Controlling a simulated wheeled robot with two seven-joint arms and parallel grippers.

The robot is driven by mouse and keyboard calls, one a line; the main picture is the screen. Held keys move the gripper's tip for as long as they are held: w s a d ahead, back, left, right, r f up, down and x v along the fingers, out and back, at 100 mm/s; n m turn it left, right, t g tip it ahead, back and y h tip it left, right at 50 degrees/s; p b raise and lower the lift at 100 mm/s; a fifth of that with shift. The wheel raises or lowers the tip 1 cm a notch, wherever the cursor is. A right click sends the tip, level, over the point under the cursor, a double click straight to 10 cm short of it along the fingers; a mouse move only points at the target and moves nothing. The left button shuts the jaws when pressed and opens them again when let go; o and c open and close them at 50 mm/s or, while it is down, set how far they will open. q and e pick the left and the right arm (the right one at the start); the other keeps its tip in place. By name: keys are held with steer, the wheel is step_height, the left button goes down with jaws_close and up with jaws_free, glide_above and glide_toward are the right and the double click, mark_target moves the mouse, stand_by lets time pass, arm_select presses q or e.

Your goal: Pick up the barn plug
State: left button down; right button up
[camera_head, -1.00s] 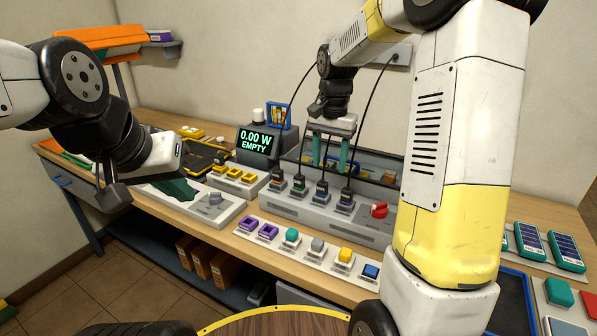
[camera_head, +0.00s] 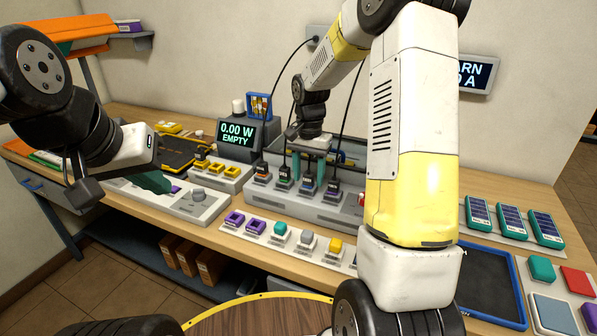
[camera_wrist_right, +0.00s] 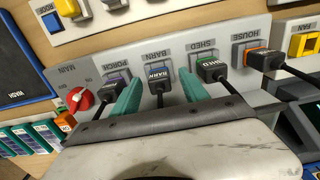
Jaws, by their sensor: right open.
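The barn plug (camera_wrist_right: 157,74) is a dark plug with a blue band and a black cable, seated in the socket labelled BARN on the grey panel. It also shows in the head view (camera_head: 307,187), third from the left in the plug row. My right gripper (camera_wrist_right: 160,80) is open, its two teal fingers on either side of the barn plug, with a gap on each side visible in the right wrist view. In the head view my right gripper (camera_head: 308,175) reaches down over the row. My left gripper (camera_head: 86,192) hangs at the left, away from the panel; its jaw opening is unclear.
The porch plug (camera_wrist_right: 117,76) and shed plug (camera_wrist_right: 208,68) sit close beside the fingers; the house plug (camera_wrist_right: 262,61) is further right. A red MAIN knob (camera_wrist_right: 80,98) is on the panel. A meter (camera_head: 237,134) reads 0.00 W EMPTY. A blue-rimmed tray (camera_head: 518,290) lies at right.

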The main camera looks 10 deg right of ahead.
jaws_close()
steer(key=shift+r, duration=0.1)
